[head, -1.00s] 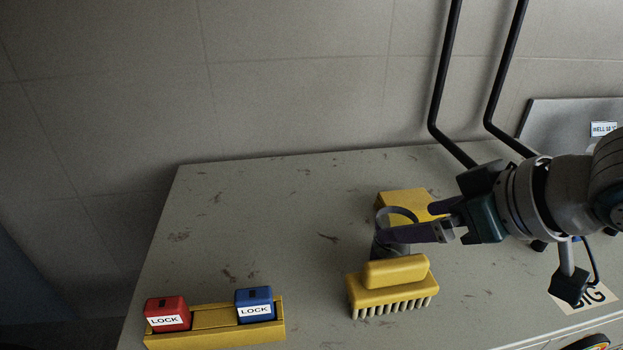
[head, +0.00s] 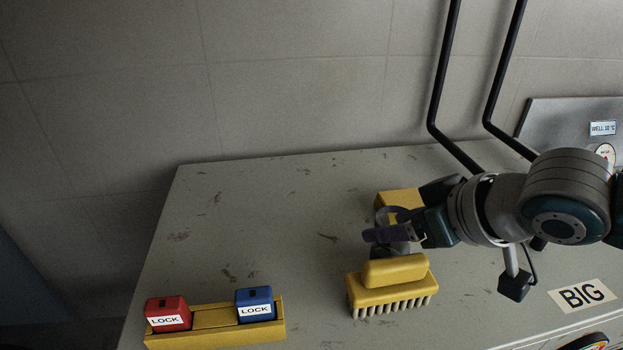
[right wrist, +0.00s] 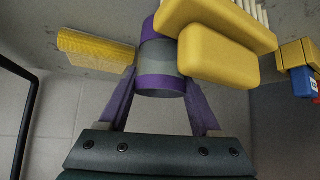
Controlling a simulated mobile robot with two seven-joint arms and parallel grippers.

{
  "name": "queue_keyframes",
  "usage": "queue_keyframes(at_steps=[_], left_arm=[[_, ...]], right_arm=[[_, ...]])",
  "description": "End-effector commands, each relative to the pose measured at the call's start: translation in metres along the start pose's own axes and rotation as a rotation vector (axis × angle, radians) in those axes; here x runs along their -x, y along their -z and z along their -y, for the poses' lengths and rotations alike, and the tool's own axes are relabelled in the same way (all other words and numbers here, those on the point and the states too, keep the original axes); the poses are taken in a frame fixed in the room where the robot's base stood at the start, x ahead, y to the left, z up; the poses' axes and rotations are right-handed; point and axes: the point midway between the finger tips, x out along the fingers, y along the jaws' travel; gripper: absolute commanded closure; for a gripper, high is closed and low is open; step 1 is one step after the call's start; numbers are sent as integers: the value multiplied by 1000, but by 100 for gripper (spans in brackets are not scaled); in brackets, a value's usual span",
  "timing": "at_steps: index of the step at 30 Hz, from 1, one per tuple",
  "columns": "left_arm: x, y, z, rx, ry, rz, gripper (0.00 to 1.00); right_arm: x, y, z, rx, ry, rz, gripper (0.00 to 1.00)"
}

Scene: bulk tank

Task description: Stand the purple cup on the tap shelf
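The purple cup (right wrist: 160,58), with a grey middle band, stands on the worktop in the right wrist view. My left gripper is not in view. I cannot make out the tap shelf.
A yellow brush (head: 390,285) lies just in front of the cup, and a yellow block (head: 400,198) sits close behind it. A yellow holder (head: 212,318) with red (head: 167,314) and blue (head: 255,304) LOCK blocks is at front left. The worktop's left middle is clear.

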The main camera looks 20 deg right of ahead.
Motion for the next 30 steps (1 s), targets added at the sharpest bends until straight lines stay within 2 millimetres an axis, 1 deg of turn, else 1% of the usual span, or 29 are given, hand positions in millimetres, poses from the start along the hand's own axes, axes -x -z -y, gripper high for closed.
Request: queue_keyframes(at_steps=[1,2,12,13,15,23,26,29,30], left_arm=[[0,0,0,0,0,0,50],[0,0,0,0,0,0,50],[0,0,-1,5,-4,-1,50],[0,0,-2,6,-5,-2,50],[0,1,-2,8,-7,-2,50],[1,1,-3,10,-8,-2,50],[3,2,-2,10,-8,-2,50],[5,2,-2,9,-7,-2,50],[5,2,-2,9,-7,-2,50]], right_arm=[[0,0,0,0,0,0,45],[0,0,0,0,0,0,49],[0,0,0,0,0,0,87],[0,0,0,0,0,0,88],[0,0,0,0,0,0,97],[4,4,0,1,-1,-1,97],[11,12,0,1,0,-2,97],[24,25,0,4,0,-4,97],[30,32,0,3,0,-5,97]])
